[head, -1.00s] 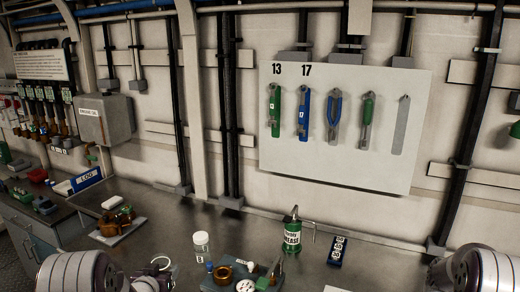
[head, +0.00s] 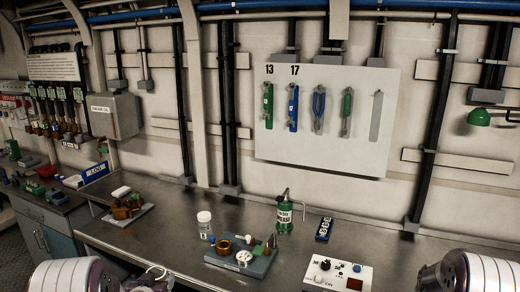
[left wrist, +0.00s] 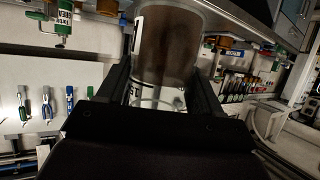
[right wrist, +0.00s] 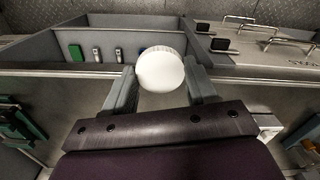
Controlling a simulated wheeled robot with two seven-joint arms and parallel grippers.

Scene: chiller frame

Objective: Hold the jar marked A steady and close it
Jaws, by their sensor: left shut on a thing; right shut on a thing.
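My left gripper (left wrist: 165,72) is shut on a clear jar (left wrist: 167,45) with dark brown contents. A white label strip shows at the jar's left side, but I cannot read its letter. My right gripper (right wrist: 160,74) is shut on a round white lid (right wrist: 160,70). No jar shows under the lid in the right wrist view. In the head view my left gripper is only partly seen at the bottom edge, and the held jar and lid cannot be made out there. Another clear jar with a white lid (head: 204,224) stands upright on the bench.
The steel bench (head: 150,235) holds a grey tray (head: 225,262) of small parts, a green grease can (head: 284,216) and a white control box (head: 338,275). A tool board (head: 328,120) hangs on the wall.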

